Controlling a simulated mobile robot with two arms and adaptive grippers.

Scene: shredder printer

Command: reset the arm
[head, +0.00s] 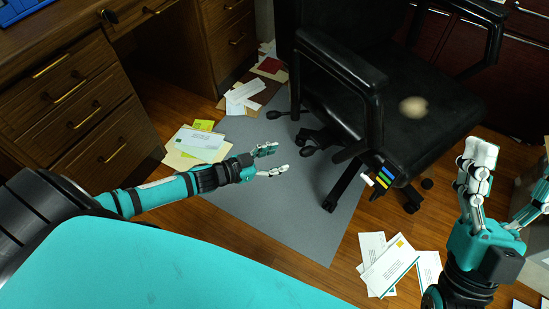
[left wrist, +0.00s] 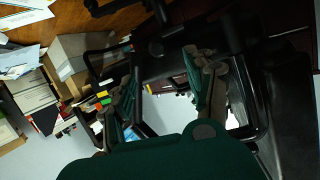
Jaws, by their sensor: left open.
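My left arm (head: 150,194) reaches in from the left, above the floor. Its gripper (head: 268,161) is open and empty over the grey mat, left of the black office chair. In the left wrist view, the two fingers (left wrist: 165,92) stand apart with nothing between them. The chair's dark frame shows beyond them. My right gripper (head: 510,172) is at the right edge of the head view, with its fingers spread wide. A pale pad shows at its left fingertip. I see no object held by either gripper.
The black office chair (head: 418,115) stands on the grey mat (head: 290,218). A wooden desk with drawers (head: 85,110) stands at the left. Envelopes (head: 390,266) lie on the floor in front, and more papers (head: 198,143) lie beside the desk. The near mat is clear.

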